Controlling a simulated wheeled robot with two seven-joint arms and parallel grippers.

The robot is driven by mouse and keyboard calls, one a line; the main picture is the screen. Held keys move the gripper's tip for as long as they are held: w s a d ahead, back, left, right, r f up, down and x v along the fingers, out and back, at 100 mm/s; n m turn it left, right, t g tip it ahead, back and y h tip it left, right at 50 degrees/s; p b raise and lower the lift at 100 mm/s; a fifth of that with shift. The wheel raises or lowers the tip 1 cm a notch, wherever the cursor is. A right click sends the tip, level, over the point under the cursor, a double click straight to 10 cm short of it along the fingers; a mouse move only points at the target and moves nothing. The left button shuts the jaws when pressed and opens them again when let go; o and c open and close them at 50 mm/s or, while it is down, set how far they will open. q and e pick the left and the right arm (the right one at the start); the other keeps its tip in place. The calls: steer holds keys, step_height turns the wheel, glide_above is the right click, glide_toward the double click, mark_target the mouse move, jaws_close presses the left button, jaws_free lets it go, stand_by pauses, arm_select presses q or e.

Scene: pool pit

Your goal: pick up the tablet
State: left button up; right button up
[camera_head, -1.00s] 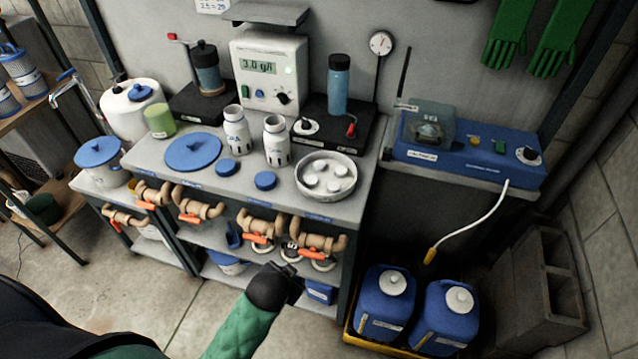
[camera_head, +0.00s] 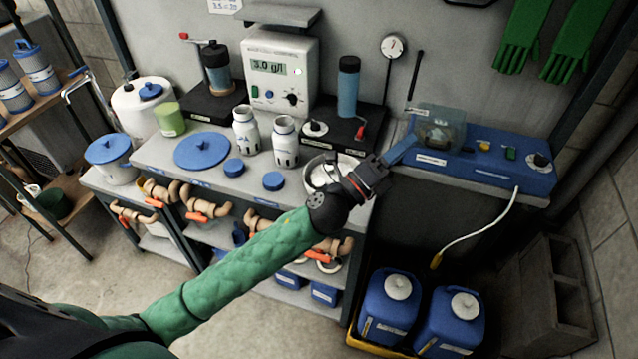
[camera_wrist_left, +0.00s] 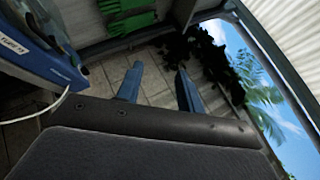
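A round white dish (camera_head: 308,168) sits at the right end of the grey bench, and my left wrist hides part of it. White tablets (camera_head: 323,174) show partly in it; how many lie there now cannot be told. My left gripper (camera_head: 409,143) is above and to the right of the dish, with its blue fingers pointing right toward the blue device. In the left wrist view the two fingers (camera_wrist_left: 159,68) stand apart with nothing between them. No tablet shows in the left wrist view. My right gripper is not in view.
White bottles (camera_head: 285,141) and blue lids (camera_head: 203,151) stand left of the dish. A black stirrer base with a blue cylinder (camera_head: 348,88) is behind it. The blue device (camera_head: 487,160) with a clear cover is on the right. Blue jugs (camera_head: 388,305) stand below.

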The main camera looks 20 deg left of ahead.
arm_select(q)
steer(key=s+d+r+m+g+h, duration=0.1)
steer(key=s+d+m+g+h, duration=0.1)
steer(key=d+m+g+h, duration=0.45)
steer(key=m+g+y, duration=1.1)
steer(key=m+y, duration=1.1)
steer(key=m, duration=0.6)
glide_above(319, 181)
step_height(319, 181, down, 15)
steer(key=shift+a+f, duration=0.15)
steer(key=shift+a, duration=0.05)
steer(key=shift+f+p, duration=0.55)
steer(key=shift+f, duration=0.65)
steer(key=f+p, duration=0.3)
steer(key=shift+d+f, duration=0.25)
steer(key=shift+f, duration=0.05)
steer(key=shift+f+p, duration=0.35)
steer(key=shift+f, duration=0.35)
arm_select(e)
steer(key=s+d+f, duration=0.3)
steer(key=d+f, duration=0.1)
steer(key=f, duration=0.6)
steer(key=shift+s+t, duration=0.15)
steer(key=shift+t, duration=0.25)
